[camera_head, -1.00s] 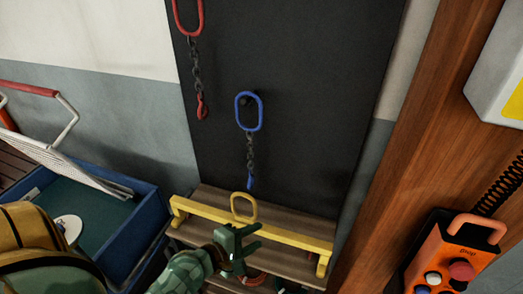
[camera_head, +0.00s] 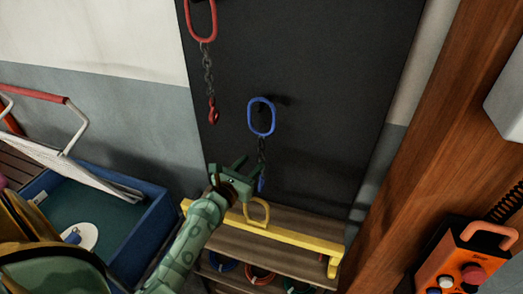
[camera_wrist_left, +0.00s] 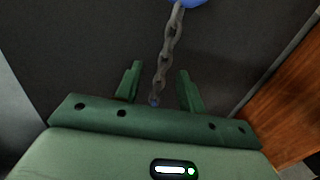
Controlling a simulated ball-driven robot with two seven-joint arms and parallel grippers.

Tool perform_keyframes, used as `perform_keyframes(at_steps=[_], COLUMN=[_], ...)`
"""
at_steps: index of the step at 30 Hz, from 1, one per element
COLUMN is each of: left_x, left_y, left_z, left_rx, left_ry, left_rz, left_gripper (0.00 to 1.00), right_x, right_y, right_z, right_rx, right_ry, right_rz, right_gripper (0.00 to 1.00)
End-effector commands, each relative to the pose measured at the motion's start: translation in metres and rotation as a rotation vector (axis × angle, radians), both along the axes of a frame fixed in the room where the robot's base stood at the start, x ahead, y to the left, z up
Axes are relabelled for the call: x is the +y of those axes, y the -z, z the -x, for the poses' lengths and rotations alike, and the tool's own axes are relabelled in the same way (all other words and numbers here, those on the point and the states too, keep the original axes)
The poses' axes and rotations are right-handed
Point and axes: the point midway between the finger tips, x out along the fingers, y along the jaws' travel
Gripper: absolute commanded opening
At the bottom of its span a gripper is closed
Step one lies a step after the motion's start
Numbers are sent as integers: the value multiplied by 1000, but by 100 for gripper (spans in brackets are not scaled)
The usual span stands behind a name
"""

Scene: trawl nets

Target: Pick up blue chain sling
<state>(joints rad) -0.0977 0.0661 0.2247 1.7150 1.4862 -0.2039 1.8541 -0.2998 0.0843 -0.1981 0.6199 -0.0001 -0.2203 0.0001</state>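The blue chain sling (camera_head: 261,117) hangs on the dark board, with a blue oval ring on top, a dark chain and a blue hook at the bottom. My left gripper (camera_head: 229,167) is open just left of and below the ring, near the chain; its palm is close to the hook. In the left wrist view, the sling's chain (camera_wrist_left: 168,55) runs down between the two spread fingers of the left gripper (camera_wrist_left: 158,85), and nothing is gripped. The ring is mostly cut off at the top there. My right gripper is not in view.
A red chain sling (camera_head: 208,60) hangs up and left on the board. A yellow beam with a loop (camera_head: 291,238) lies below on a wooden shelf. A blue bin (camera_head: 155,222) is at left. An orange control box (camera_head: 465,262) is at lower right, beside a wooden post (camera_head: 440,130).

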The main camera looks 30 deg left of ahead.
Motion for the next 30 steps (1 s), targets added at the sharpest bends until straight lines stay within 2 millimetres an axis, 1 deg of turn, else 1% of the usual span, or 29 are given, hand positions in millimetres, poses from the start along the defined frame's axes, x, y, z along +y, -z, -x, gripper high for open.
perform_keyframes(at_steps=[2,5,9,12,15,20,21,23,24,25,30], left_x=[0,-2,-6,-4,-4,-4,-4,-4,-4,-4,-4], left_y=[0,-6,-16,-11,-10,-11,-11,-11,-11,-11,-13], left_z=[-5,-15,-38,-51,-57,-57,-57,-57,-57,-57,-57], left_rx=[0,-2,-2,1,3,2,2,2,2,2,-1], left_ry=[0,1,0,1,1,1,1,1,1,1,1], left_rz=[0,2,2,0,-1,-1,-1,-1,-1,-2,-2], left_gripper=[39,39,39,39,39,39,36,20,9,0,0], right_x=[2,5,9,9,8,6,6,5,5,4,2], right_y=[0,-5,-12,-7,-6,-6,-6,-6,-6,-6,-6], right_z=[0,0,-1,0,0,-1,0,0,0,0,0], right_rx=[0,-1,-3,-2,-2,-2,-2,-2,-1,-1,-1], right_ry=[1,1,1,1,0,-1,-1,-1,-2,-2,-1], right_rz=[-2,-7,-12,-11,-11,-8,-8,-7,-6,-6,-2], right_gripper=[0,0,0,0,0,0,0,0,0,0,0])
